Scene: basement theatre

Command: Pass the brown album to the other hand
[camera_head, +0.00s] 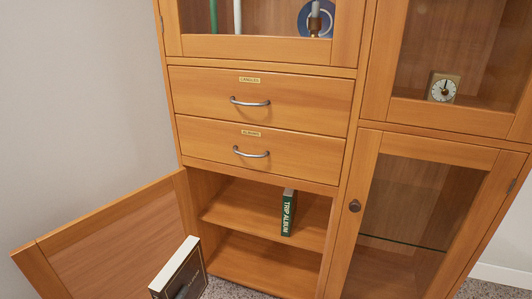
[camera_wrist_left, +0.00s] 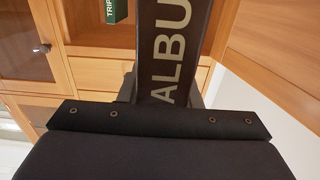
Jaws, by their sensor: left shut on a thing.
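The brown album (camera_head: 186,266) is a dark, thick book with pale page edges, at the bottom of the head view in front of the cabinet. In the left wrist view its dark brown spine (camera_wrist_left: 172,45) shows the large pale letters "ALBU". My left gripper (camera_head: 184,291) is at the album's lower part and is shut on it; only a small dark part shows in the head view. In the left wrist view the gripper's black body (camera_wrist_left: 160,118) lies across the album's near end. My right gripper is in neither view.
A wooden cabinet has two closed drawers (camera_head: 262,100) above an open compartment, where a green "TRIP ALBUM" (camera_head: 288,213) stands on the shelf. The open cabinet door (camera_head: 115,240) swings out at left, close to the album. A glass door (camera_head: 415,215) is closed at right.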

